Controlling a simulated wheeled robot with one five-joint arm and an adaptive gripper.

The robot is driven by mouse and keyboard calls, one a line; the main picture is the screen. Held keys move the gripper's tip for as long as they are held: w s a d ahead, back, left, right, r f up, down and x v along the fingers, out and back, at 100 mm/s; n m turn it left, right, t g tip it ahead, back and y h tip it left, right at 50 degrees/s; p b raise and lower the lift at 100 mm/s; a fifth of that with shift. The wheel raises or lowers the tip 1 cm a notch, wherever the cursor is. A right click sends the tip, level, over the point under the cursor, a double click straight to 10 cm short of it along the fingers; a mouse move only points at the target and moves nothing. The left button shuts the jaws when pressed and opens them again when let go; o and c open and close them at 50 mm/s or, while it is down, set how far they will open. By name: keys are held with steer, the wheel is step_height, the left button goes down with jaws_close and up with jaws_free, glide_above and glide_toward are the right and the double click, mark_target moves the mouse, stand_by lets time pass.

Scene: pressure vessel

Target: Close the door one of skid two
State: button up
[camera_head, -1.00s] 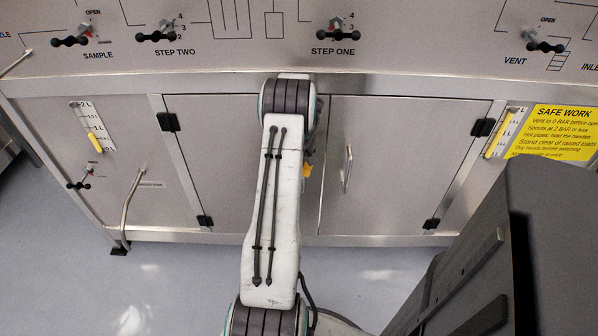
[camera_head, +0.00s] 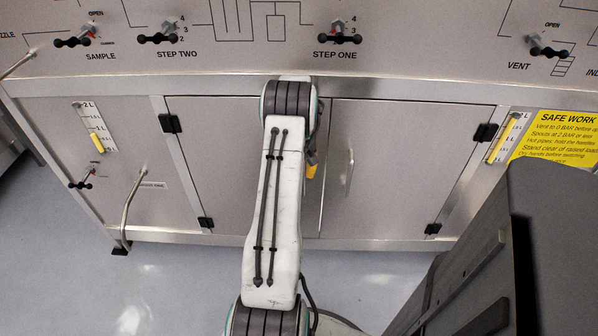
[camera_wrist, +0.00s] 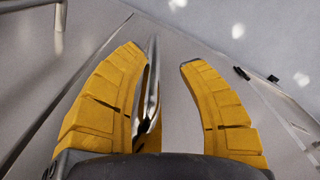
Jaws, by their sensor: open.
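Two grey cabinet doors sit below the panel in the head view. The left door (camera_head: 215,150) has black hinges on its left, and the right door (camera_head: 400,150) has hinges on its right. My gripper shows in the wrist view (camera_wrist: 160,58), open, with two yellow fingers. A silver bar handle (camera_wrist: 152,85) lies between the fingers, close to the left one; contact is not clear. It appears to belong to the left door. In the head view my arm hides that handle, and only a bit of yellow finger shows. Whether either door is slightly ajar is hard to tell.
The right door's handle (camera_head: 349,172) is to the right of my arm. Valve levers (camera_head: 338,39) line the panel above. A bent pipe (camera_head: 130,205) stands at the left. A yellow safety sign (camera_head: 556,138) is at the right. Grey floor in front is clear.

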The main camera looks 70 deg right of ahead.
steer(key=shift+s+d+r, duration=0.15)
steer(key=shift+s+d, duration=0.25)
steer(key=shift+d, duration=0.05)
steer(key=r, duration=0.6)
steer(key=shift+w+r, duration=0.15)
steer(key=shift+w, duration=0.1)
steer(key=shift+a+r, duration=0.15)
steer(key=shift+r, duration=0.55)
steer(key=shift+r, duration=0.1)
